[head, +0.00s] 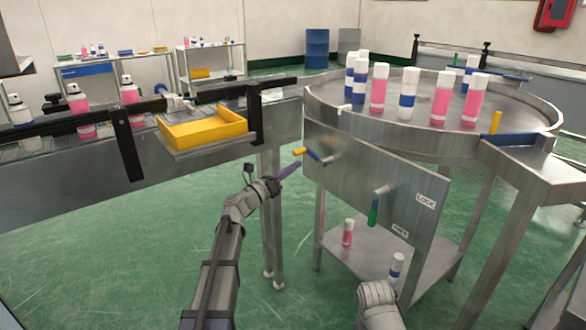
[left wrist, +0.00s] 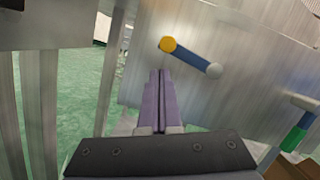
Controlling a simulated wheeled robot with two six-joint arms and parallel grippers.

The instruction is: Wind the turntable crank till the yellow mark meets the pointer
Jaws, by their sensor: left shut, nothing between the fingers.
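The turntable (head: 420,138) is a round steel table with a raised rim at the right. Its crank (head: 314,156) sticks out of the steel front panel. It has a blue arm and a yellow knob pointing left, and also shows in the left wrist view (left wrist: 192,57). My left gripper (head: 296,166) has purple fingers, shut and empty. They are just below the yellow knob and look apart from it; the fingers also show in the left wrist view (left wrist: 158,75). A yellow upright piece (head: 496,122) stands at the turntable's right rim; I cannot tell whether it is mark or pointer. My right gripper is not seen.
Pink and blue-white cans (head: 441,98) stand on the turntable. A yellow tray (head: 205,130) sits by the conveyor (head: 190,165) at left. Two cans stand on the shelf (head: 370,257) below.

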